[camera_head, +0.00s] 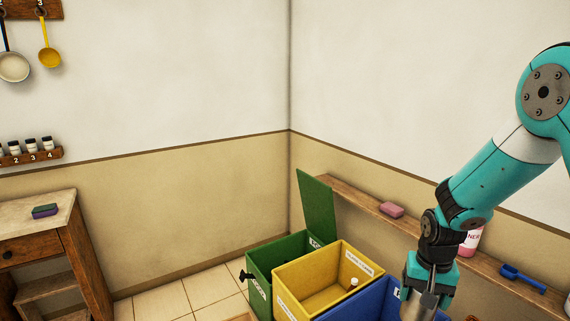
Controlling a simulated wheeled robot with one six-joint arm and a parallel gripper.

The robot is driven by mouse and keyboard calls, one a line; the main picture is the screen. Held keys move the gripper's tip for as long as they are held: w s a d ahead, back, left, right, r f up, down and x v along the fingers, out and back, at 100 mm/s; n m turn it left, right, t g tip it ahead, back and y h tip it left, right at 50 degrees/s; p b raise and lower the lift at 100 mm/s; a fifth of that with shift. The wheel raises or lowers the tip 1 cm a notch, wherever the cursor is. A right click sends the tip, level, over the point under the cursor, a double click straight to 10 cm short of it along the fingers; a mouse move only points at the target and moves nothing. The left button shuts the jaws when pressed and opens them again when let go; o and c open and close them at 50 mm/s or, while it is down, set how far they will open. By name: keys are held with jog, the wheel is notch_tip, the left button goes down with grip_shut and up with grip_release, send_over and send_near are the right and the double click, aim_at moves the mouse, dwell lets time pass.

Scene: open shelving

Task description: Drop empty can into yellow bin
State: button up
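The yellow bin (303,287) stands open-topped between a green bin and a blue bin at the lower middle. A small white-topped item (353,284) shows inside it near its right wall. My gripper (430,294) points down at the lower right, over the blue bin's right side and to the right of the yellow bin. A grey metallic form (417,308) shows at its fingers, cut by the bottom edge. I cannot tell whether it is the empty can, or whether the fingers are shut on it.
The green bin (262,270) has its lid (316,210) raised. The blue bin (368,301) is to the right. A wall shelf (350,197) behind the bins holds a pink sponge (391,210), a pink-labelled bottle (470,241) and a blue scoop (522,277). A wooden cabinet (74,240) stands left.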

aim_at(423, 315)
jog(key=f+n, duration=0.1)
jog(key=s+f+n, duration=0.2)
jog(key=n, duration=0.1)
jog(key=shift+s+a+f, duration=0.1)
jog(key=shift+s+a, duration=0.15)
jog(key=shift+a, duration=0.05)
